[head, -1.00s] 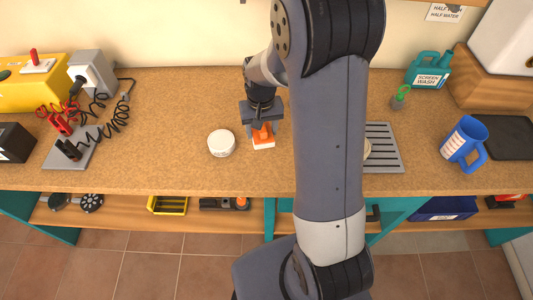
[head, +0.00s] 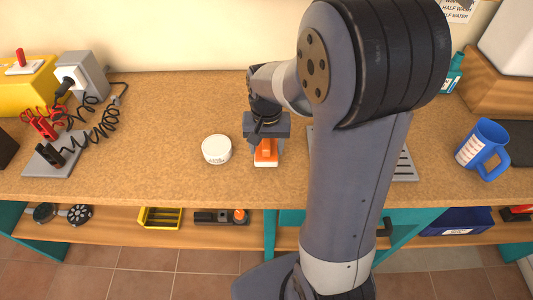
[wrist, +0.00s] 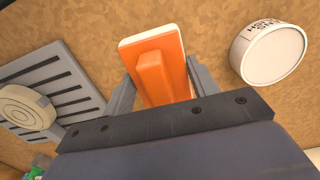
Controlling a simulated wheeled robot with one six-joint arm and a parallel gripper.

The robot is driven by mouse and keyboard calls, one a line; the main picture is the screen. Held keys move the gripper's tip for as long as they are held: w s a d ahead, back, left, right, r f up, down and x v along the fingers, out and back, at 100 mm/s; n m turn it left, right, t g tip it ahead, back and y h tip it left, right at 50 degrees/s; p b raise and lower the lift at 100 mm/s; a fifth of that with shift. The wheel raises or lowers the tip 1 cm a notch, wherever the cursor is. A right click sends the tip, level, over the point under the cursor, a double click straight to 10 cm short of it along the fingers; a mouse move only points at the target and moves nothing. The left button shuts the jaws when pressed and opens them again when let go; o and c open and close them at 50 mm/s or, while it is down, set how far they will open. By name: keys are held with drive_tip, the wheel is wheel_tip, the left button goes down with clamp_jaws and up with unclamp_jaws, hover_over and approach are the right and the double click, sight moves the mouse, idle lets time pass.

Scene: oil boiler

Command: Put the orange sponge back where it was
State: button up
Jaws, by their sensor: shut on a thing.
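The orange sponge (head: 266,153) is a block with a raised orange grip and a white edge. My gripper (head: 267,140) is shut on it over the worktop, to the right of a round white tin (head: 216,149). In the wrist view, the sponge (wrist: 160,65) sits between the two grey fingers of my gripper (wrist: 158,85). I cannot tell whether its underside touches the worktop. The tin (wrist: 268,54) is apart from it, at the right there.
A slotted grey tray (wrist: 70,85) lies on the worktop with a round cream disc (wrist: 27,107) on it. My arm hides part of the tray in the head view. A blue mug (head: 482,150) stands at the right.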

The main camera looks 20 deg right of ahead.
sight(267, 140)
drive_tip(key=shift+f, duration=1.7)
drive_tip(key=shift+f, duration=0.15)
drive_tip(key=o, duration=0.9)
wheel_tip(267, 140, up, 12)
drive_tip(key=shift+r+p, duration=0.2)
drive_tip(key=shift+p, duration=0.1)
